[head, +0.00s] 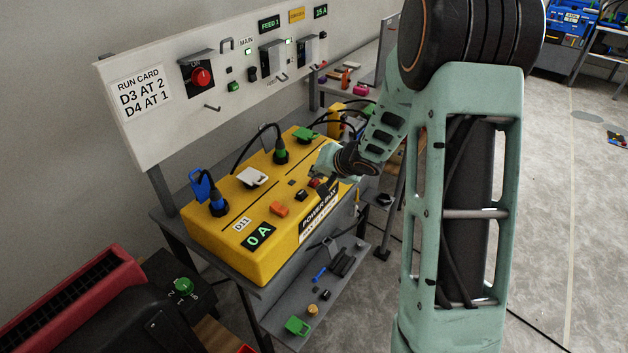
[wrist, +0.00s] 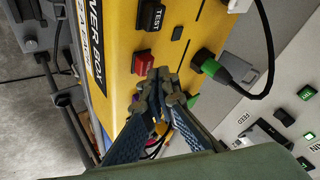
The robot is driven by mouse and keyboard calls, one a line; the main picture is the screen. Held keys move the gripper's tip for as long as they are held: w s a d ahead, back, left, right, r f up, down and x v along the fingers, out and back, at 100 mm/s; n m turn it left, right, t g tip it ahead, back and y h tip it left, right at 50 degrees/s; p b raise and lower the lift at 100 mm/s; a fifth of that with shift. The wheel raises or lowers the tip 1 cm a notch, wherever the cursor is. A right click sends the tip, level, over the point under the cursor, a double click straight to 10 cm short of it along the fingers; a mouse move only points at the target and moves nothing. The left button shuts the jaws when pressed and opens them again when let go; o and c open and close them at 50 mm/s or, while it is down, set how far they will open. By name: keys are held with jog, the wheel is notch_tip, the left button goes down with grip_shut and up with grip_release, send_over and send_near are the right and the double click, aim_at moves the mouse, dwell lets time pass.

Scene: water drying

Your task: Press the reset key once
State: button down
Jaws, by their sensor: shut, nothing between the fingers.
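The yellow power box (head: 230,232) stands on a grey bench; its top also shows in the wrist view (wrist: 122,38). A red key (wrist: 142,62) sits on the box beside a black key marked TEST (wrist: 151,17). I cannot read the red key's lettering; no other key in view is legibly marked reset. In the head view the red key (head: 314,183) is partly hidden by my gripper. My gripper (wrist: 162,80) is shut and empty, its fingertips close beside the red key in the picture. I cannot tell whether they touch it.
A green-ringed plug (wrist: 209,66) with a black cable stands near the keys. An orange switch (head: 279,208), a blue plug (head: 216,205) and a display reading 0 A (head: 259,236) are also on the box. A white panel (head: 150,135) rises behind it.

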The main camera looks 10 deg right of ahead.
aim_at(316, 182)
jog(key=shift+f, duration=0.45)
dwell(0.6)
jog(key=shift+r, duration=0.1)
jog(key=shift+r+p, duration=0.7)
jog(key=shift+p, duration=0.25)
jog(key=shift+r, duration=0.1)
notch_tip(316, 182, up, 5)
jog(key=p, duration=0.6)
